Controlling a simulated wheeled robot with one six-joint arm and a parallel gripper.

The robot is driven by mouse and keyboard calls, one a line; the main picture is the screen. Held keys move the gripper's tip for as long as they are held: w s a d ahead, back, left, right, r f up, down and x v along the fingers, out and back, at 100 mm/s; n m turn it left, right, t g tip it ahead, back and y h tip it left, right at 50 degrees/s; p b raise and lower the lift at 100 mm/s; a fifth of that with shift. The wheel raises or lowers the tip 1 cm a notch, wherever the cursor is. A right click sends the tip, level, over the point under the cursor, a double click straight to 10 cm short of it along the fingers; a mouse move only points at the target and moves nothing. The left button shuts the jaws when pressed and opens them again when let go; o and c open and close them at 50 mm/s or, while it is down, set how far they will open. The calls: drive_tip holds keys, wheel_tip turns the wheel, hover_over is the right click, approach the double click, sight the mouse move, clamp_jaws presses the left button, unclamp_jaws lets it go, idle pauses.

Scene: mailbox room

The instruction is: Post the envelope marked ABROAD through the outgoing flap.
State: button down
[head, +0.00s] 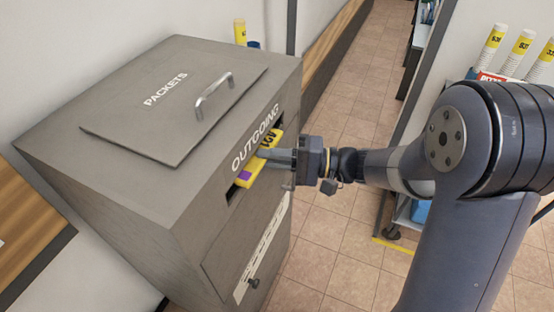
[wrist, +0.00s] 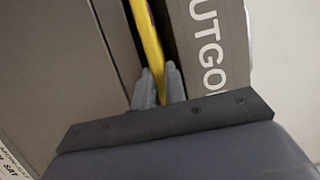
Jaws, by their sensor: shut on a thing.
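A grey mailbox (head: 130,210) has a slot marked OUTGOING (head: 233,194) near the top of its front face. My gripper (head: 268,154) is at this slot, shut on a yellow envelope (head: 250,174) with a purple patch and dark lettering. The lettering is partly covered by the fingers, so I cannot read the mark. In the wrist view the envelope (wrist: 149,45) is seen edge-on between the fingertips (wrist: 160,88). Its far edge reaches into the dark slot opening, and its near part is still outside. The flap itself is hard to make out.
The mailbox top has a lid marked PACKETS (head: 175,105) with a metal handle (head: 213,94). A lower panel with a knob (head: 253,283) is below the slot. At the right, a shelf holds rolls with yellow labels (head: 521,45). The tiled floor (head: 345,105) beyond is clear.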

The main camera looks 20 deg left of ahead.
drive_tip(key=shift+w+x, duration=0.25)
drive_tip(key=shift+x, duration=0.8)
drive_tip(key=shift+a, duration=0.1)
drive_tip(key=c, duration=1.4)
unclamp_jaws()
drive_tip(key=shift+f+b, duration=0.1)
drive_tip(key=shift+b, duration=0.2)
